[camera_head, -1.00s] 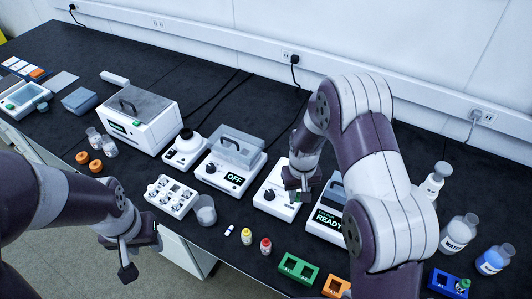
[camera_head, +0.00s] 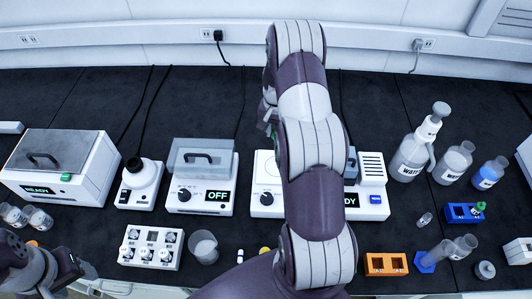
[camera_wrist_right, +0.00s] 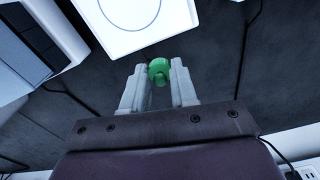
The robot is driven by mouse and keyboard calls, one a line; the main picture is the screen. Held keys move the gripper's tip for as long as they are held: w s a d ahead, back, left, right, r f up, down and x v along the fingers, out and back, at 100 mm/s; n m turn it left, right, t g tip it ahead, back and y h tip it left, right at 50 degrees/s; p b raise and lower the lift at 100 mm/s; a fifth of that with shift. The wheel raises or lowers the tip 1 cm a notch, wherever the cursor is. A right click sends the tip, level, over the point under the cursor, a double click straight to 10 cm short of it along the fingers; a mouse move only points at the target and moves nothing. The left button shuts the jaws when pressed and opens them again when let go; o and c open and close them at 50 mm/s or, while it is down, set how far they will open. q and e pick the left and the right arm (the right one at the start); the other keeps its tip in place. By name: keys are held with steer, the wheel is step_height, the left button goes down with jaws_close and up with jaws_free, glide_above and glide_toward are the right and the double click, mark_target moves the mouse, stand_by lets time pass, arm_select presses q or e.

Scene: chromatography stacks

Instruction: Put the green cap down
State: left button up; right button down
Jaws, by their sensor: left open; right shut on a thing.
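The green cap (camera_wrist_right: 159,71) is held between the two fingertips of my right gripper (camera_wrist_right: 159,68) in the right wrist view. A pale square plate of a device (camera_wrist_right: 140,18) shows beyond it, apart from the cap. In the head view my right arm hides most of its gripper; a small bit of green (camera_head: 269,129) shows beside the arm, behind the white stirrer-like device (camera_head: 264,204). My left gripper (camera_head: 82,272) is open and empty at the lower left, near the bench's front edge.
A white device with an OFF display (camera_head: 200,208) stands left of my right arm. Bottles (camera_head: 409,160), a blue rack (camera_head: 462,213) with a green-topped item and an orange rack (camera_head: 386,264) stand to the right. Dark bench (camera_head: 225,100) behind the devices is mostly clear, crossed by cables.

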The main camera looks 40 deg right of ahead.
steer(key=shift+w+a+r+m, duration=0.1)
steer(key=shift+w+r+m, duration=0.1)
steer(key=shift+w+m, duration=0.1)
steer(key=shift+w+a+f, duration=0.1)
steer(key=shift+a, duration=0.15)
steer(key=p, duration=0.3)
glide_above(240, 156)
steer(key=shift+m, duration=0.3)
step_height(240, 156, down, 7)
steer(key=shift+r, duration=0.2)
steer(key=shift+f, duration=0.25)
step_height(240, 156, down, 4)
steer(key=shift+r+p, duration=0.15)
steer(key=shift+p, duration=0.35)
